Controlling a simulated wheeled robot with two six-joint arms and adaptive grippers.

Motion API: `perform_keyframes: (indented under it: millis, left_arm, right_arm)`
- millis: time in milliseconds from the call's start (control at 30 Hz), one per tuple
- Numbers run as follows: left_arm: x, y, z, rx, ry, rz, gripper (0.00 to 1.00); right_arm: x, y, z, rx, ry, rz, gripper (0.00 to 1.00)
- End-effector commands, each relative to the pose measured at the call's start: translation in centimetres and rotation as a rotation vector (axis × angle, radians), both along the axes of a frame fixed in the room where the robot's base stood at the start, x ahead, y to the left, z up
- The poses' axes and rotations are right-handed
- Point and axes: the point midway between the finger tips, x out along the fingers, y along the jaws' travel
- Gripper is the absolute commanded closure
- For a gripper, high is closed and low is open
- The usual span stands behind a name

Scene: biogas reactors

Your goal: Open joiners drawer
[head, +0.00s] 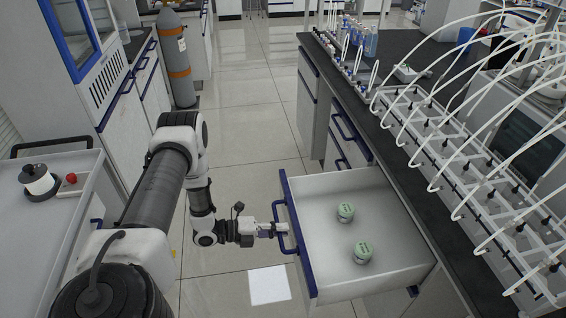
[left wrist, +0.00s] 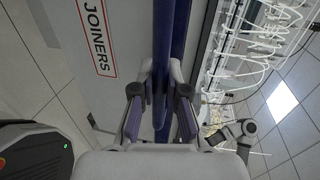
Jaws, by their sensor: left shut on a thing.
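The joiners drawer (head: 330,195) is pulled well out of the bench in the head view. Two small jars with green lids (head: 345,212) (head: 362,252) stand inside it. Its blue handle (head: 280,212) is on the front face. My left gripper (head: 278,229) is shut on this handle. In the left wrist view, the gripper's fingers (left wrist: 160,80) close on the blue handle bar (left wrist: 177,40) from both sides. The red-framed "JOINERS" label (left wrist: 93,35) is on the drawer front there. My right gripper is not in view.
The black bench top (head: 400,160) carries a rack of white tubes (head: 470,160) above the drawer. Closed drawers with blue handles (head: 343,128) lie farther along. A grey cart (head: 65,220) and a gas cylinder (head: 175,60) stand left. Tiled floor (head: 250,125) lies clear between.

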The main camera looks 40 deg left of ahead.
Motion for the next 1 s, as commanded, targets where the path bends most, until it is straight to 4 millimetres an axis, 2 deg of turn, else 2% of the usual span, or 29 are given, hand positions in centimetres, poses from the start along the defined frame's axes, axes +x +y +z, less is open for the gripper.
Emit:
perform_keyframes:
  millis: [167,200,233,267,533,667,1000]
  left_arm:
    - [0.1,0.1,0.1,0.001,-0.003,0.003,1.00]
    - [0.1,0.1,0.1,0.001,-0.003,0.003,0.73]
    - [0.1,0.1,0.1,0.001,-0.002,0.003,0.62]
    - [0.1,0.1,0.1,0.001,-0.002,0.003,0.61]
    - [0.0,0.1,0.0,0.001,-0.001,0.002,0.61]
    - [-0.7,0.7,0.2,0.000,-0.001,0.004,0.61]
    - [-6.9,5.7,1.9,0.001,-0.004,0.011,0.61]
  right_arm:
    - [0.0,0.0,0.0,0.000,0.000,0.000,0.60]
    - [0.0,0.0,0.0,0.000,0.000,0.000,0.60]
    - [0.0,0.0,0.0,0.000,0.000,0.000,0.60]
    - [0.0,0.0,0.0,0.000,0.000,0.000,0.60]
    - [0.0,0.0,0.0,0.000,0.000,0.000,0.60]
    - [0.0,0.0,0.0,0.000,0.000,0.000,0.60]
    - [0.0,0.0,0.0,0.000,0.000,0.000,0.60]
